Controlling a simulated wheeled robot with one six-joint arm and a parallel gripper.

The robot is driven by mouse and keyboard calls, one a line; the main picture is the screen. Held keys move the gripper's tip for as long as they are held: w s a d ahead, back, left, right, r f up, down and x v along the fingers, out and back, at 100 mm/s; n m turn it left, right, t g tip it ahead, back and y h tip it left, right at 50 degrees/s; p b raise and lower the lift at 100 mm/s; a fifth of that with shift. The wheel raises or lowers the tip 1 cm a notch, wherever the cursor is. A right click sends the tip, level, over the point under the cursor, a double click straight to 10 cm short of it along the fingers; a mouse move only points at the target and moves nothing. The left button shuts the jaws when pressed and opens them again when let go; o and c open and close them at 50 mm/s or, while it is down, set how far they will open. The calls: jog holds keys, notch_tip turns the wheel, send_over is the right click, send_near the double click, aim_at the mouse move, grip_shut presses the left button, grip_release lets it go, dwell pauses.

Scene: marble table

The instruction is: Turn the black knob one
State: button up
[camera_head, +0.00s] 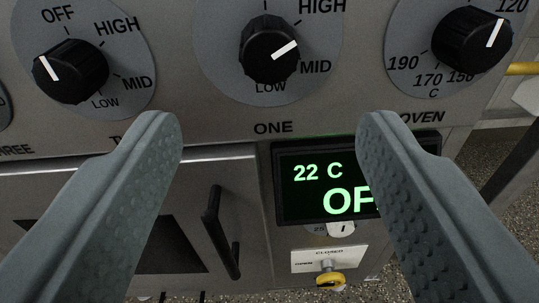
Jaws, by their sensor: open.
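The black knob one (270,52) sits on a round grey dial on the stove's front panel, at the top centre, above the label "ONE". Its white mark points to the upper right, between HIGH and MID. My gripper (265,135) is open, with one grey finger on the left and one on the right. Its fingertips appear below the knob in the picture, with the knob's column between them. Nothing is held between the fingers. I cannot tell how far the fingertips are from the panel.
Another black knob (70,70) is at the left, and the oven knob (473,40) is at the right. Below are a lit display (325,180) reading 22 C, a dark door handle (220,232) and a yellow valve (330,281). A yellow bar (523,69) shows at the right edge.

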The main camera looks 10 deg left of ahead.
jog(key=v, duration=0.7)
dwell(0.3)
jog(key=s+a+r+t+h, duration=0.1)
jog(key=a+r+h, duration=0.2)
jog(key=a+r, duration=0.6)
jog(key=s+a+r+h, duration=0.2)
jog(key=a+r, duration=0.2)
jog(key=r, duration=0.8)
jog(key=s+a+r, duration=0.5)
jog(key=s+a, duration=0.2)
jog(key=s, duration=0.3)
jog(key=s+a+r+m+y, duration=0.1)
jog(key=s+a+r, duration=0.4)
jog(key=s+a, duration=0.3)
jog(key=shift+s+a+m+g+y, duration=0.3)
jog(key=shift+s+a, duration=0.05)
jog(key=shift+s, duration=0.8)
jog(key=shift+w, duration=0.1)
